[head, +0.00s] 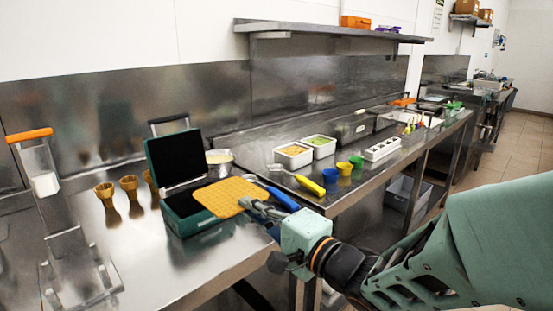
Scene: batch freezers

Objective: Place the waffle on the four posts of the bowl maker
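The waffle (230,194) is a flat golden-yellow slab with a grid pattern. It is held tilted over the front right of the open teal waffle iron (172,150), which has a dark inner plate. My gripper (250,206) comes from the right and appears shut on the waffle's right edge; the fingertips are small and partly hidden. A metal stand with an orange handle (30,135) and a white cylinder, at the far left, looks like the bowl maker. Its lower frame (75,272) is near the counter's front left; its four posts cannot be told apart clearly.
Several brown cups (104,190) stand between the stand and the waffle iron. A blue handle (284,198) lies just behind my gripper. On the right counter are a yellow tool (309,185), blue (330,175) and yellow cups, and white tubs (293,156).

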